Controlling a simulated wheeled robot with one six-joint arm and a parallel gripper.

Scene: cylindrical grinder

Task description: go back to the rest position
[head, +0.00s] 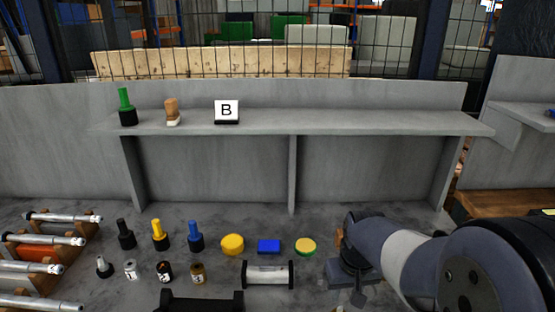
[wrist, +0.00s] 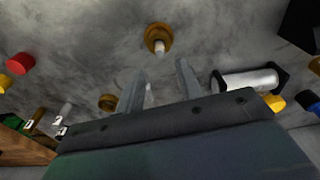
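My arm reaches in from the right in the head view, and my gripper (head: 348,288) points down over the grey bench at the front, right of the clear cylinder with black ends (head: 267,274). In the wrist view my gripper (wrist: 160,88) has its two fingers apart. A small pale shape shows between them near the left finger; I cannot tell what it is. A brown round piece with a white tip (wrist: 158,40) lies beyond the fingertips, and another brown piece (wrist: 107,102) is left of them. The cylinder (wrist: 248,80) lies right of the fingers.
Yellow (head: 232,244), blue (head: 268,246) and green-yellow (head: 306,246) pieces, bottles and small jars stand left of my gripper. Shafts on a rack (head: 45,268) are at far left. A raised grey shelf (head: 330,124) behind holds a green-topped bottle, a brush and a B sign.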

